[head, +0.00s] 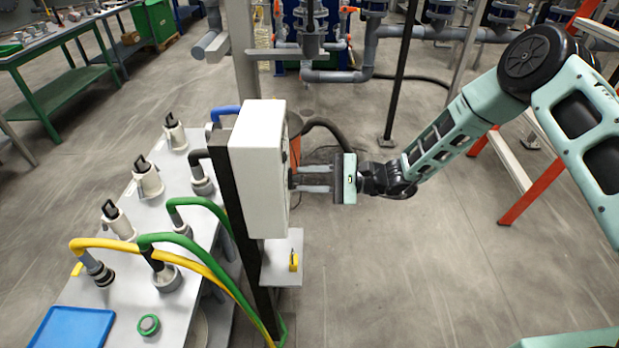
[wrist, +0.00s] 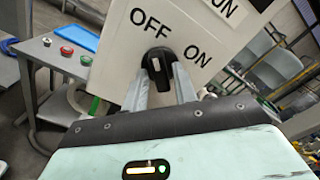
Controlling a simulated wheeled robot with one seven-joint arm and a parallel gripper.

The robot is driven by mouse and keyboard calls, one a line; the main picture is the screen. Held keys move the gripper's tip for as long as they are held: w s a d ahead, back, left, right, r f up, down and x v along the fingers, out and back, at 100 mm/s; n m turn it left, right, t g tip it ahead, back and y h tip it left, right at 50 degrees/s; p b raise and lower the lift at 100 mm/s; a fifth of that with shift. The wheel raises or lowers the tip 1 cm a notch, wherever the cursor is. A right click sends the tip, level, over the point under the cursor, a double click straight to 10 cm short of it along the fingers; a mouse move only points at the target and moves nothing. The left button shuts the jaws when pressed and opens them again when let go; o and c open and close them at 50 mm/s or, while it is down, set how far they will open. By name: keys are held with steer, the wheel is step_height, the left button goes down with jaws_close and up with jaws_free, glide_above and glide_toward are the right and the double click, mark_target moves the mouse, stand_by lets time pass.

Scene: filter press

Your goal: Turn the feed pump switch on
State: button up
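The switch is a black rotary knob (wrist: 160,70) with a pale mark, on a white panel. In the wrist view "OFF" is printed at its upper left and "ON" to its right. My gripper (wrist: 161,75) faces it with one grey finger on each side of the knob. The fingers are apart, and I cannot tell whether either touches the knob. In the head view my gripper (head: 303,180) reaches the right face of the white box (head: 262,150); the knob is mostly hidden there. I cannot tell exactly where the knob points.
A black post (head: 247,215) carries the box. Left of it a grey bench (head: 85,280) holds hoses, fittings and a blue tray (head: 70,328). A yellow padlock (head: 293,262) stands on a small shelf below the box. The floor to the right is mostly clear.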

jaws_close()
steer(key=shift+m, duration=0.3)
steer(key=m, duration=1.7)
steer(key=shift+w+b, duration=0.1)
steer(key=shift+b, duration=0.3)
steer(key=shift+m, duration=0.3)
steer(key=shift+o, duration=1.9)
jaws_free()
